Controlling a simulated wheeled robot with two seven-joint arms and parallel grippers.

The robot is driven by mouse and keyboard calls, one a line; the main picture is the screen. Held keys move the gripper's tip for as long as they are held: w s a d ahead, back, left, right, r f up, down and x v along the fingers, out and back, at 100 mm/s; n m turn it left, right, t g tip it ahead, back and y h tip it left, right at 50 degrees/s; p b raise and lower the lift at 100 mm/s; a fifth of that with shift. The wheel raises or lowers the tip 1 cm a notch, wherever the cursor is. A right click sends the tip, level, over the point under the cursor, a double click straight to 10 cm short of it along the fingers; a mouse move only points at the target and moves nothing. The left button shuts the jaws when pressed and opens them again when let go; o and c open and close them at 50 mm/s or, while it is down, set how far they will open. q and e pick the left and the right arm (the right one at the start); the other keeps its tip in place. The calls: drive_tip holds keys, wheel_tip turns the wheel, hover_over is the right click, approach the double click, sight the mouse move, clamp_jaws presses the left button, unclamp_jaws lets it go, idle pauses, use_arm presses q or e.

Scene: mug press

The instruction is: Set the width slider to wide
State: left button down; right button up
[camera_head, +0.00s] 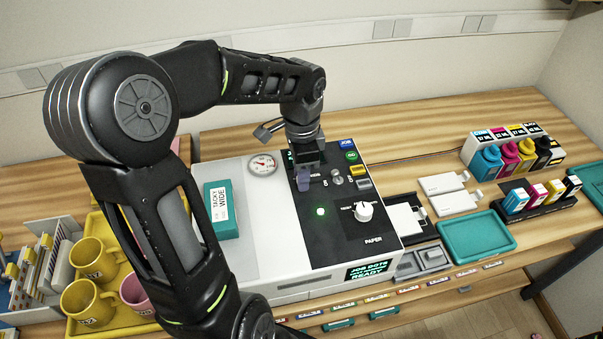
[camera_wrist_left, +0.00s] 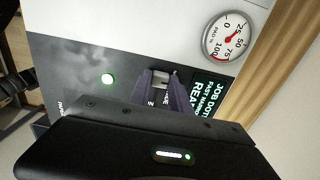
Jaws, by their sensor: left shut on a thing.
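The press (camera_head: 290,265) stands on the wooden bench with a black control panel (camera_head: 325,240) on its top. My left gripper (camera_head: 303,182) reaches down from above to the far left part of the panel. In the left wrist view its purple-grey fingers (camera_wrist_left: 166,88) are shut on a small light slider knob (camera_wrist_left: 159,76), the width slider as far as I can tell. The fingers and gripper body hide most of the slider's track and labels, so its setting cannot be read. My right gripper is not in view.
A lit green light (camera_head: 320,211), a white dial (camera_head: 363,211) and several coloured buttons (camera_head: 351,156) sit near the gripper. A gauge (camera_head: 262,164) and a teal TACKY WIDE box (camera_head: 221,210) are to its left. Yellow mugs (camera_head: 88,303) stand at lower left.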

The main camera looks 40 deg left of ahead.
sight(319, 182)
use_arm(q)
drive_tip(key=w+d, duration=0.2)
drive_tip(key=w, duration=0.1)
drive_tip(key=shift+w+d, duration=0.15)
drive_tip(key=shift+d, duration=0.1)
drive_tip(key=shift+r, duration=0.1)
drive_tip(key=c, duration=1.3)
unclamp_jaws()
drive_tip(key=shift+d, duration=0.1)
drive_tip(key=shift+o, duration=0.5)
wheel_tip(319, 182, up, 8)
drive_tip(key=b, duration=0.1)
